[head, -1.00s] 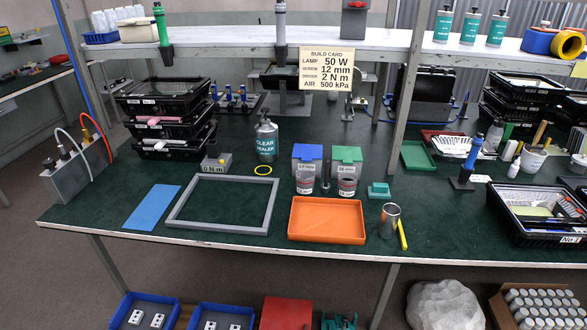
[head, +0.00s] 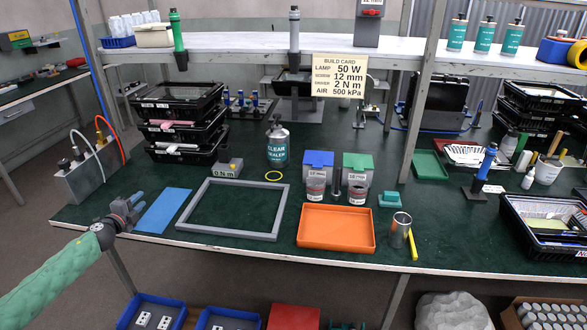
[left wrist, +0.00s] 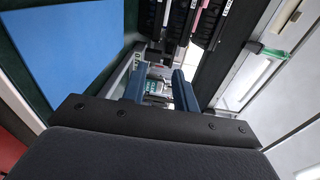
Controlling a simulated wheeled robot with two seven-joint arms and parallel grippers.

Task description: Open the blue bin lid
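The blue bin (head: 318,164) stands on the green worktop near the middle in the head view, beside a bin with a green lid (head: 356,167). Its blue lid lies flat over the top and looks shut. My left gripper (head: 133,200) is at the table's front left edge, far from the bin. In the left wrist view its two blue fingers (left wrist: 160,88) stand apart with nothing between them. My right gripper is not in view.
A blue mat (head: 163,211), a grey frame (head: 232,208) and an orange tray (head: 336,228) lie along the front. A sealer bottle (head: 277,145) and yellow ring (head: 273,176) are left of the bin. A shelf (head: 230,50) with a hanging build card (head: 339,75) crosses above.

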